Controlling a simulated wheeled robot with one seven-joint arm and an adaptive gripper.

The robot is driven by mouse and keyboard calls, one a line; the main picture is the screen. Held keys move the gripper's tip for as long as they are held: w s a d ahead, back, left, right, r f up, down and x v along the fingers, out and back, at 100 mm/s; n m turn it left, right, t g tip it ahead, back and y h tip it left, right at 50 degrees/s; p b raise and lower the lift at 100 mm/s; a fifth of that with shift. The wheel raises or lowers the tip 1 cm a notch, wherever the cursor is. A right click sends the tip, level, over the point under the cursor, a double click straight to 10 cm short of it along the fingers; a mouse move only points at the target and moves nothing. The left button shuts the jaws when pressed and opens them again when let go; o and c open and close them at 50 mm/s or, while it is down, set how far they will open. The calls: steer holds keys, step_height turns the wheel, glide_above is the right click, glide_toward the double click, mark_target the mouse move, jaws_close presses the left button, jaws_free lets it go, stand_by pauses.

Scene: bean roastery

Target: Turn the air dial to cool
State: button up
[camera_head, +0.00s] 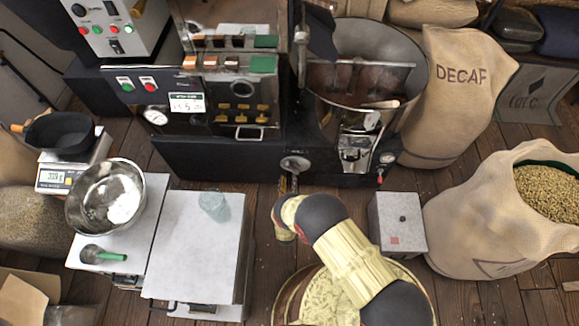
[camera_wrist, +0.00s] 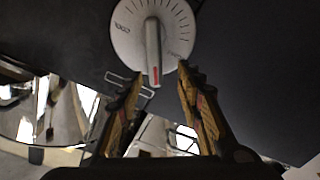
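The air dial (camera_wrist: 126,45) is a pale round plate with tick marks and a grey bar handle (camera_wrist: 153,55) with a red mark at its lower end. The handle points nearly straight down in the wrist view. Lettering at the plate's left seems to read "COOL"; the lettering at lower right is too blurred to read. In the head view the dial (camera_head: 294,163) is on the roaster's dark front. My gripper (camera_wrist: 161,74) is open, its fingertips on either side of the handle's lower end in the picture. I cannot tell whether they touch it.
The roaster's round cooling bin (camera_head: 385,42) stands above and right of the dial. A grey box (camera_head: 397,222) stands on the floor right of my arm. A white-topped cabinet (camera_head: 195,255) is to the left, and a bean sack (camera_head: 480,220) to the right.

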mark_target(289, 168)
steer(key=shift+w+d+r+t, duration=0.1)
steer(key=shift+w+r+t, duration=0.2)
steer(key=shift+w+r, duration=0.15)
steer(key=shift+w+d+b, duration=0.1)
steer(key=shift+w+b, duration=1.15)
steer(key=shift+w, duration=2.15)
steer(key=shift+c, duration=1.1)
jaws_close()
